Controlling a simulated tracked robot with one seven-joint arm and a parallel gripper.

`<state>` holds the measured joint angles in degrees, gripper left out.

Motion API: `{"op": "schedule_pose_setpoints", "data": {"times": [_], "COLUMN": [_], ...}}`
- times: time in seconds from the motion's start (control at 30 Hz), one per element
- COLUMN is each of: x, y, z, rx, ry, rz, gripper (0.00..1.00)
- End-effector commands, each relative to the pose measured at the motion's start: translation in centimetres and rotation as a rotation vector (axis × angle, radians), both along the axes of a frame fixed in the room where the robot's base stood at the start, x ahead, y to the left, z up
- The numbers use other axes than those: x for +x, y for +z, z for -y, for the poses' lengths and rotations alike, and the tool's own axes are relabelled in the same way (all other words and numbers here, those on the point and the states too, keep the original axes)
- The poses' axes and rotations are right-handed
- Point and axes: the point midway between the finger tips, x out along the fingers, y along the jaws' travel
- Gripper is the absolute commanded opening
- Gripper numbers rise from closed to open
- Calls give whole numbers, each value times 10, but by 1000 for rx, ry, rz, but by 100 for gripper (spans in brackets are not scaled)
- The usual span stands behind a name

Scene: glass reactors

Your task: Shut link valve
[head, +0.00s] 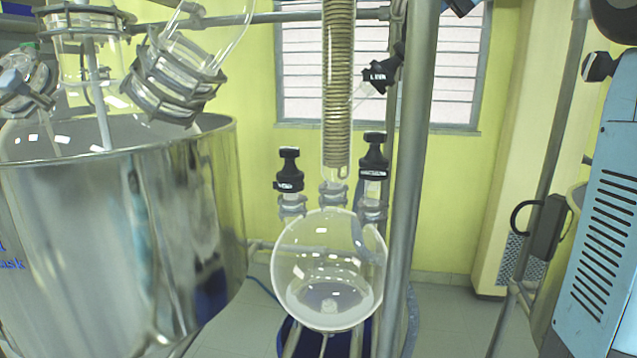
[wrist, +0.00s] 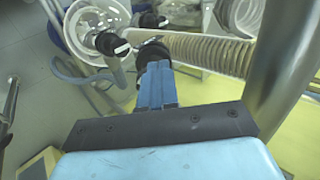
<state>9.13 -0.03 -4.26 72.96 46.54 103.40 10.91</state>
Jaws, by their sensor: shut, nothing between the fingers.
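A black valve handle with a white label (head: 378,76) sits on the side of the glass coil condenser (head: 338,90), at upper middle in the head view. The label looks to begin with L, but the rest is too small to read. In the wrist view, my gripper (wrist: 154,72) has its blue fingers shut and empty. Their tips point at a black knob (wrist: 152,51) beside the coil, which looks like this valve. I cannot tell whether they touch it. In the head view, the gripper is not clearly visible.
Two black-capped valves (head: 288,172) (head: 374,158) stand on the round glass flask (head: 328,268) below. A vertical metal post (head: 415,150) runs close right of the condenser. A large steel vessel (head: 120,240) fills the left. A blue vented panel (head: 598,225) stands at right.

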Motion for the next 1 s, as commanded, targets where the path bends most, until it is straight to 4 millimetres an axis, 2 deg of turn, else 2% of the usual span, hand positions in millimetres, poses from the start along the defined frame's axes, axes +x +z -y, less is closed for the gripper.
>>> {"op": "schedule_pose_setpoints", "data": {"times": [0.37,0.77,1.0], "x": [-4,-4,-4], "y": [22,21,13], "z": [20,22,34], "rx": [1,1,0], "ry": [1,2,4], "rz": [2,1,-2], "gripper": [0,0,0]}}
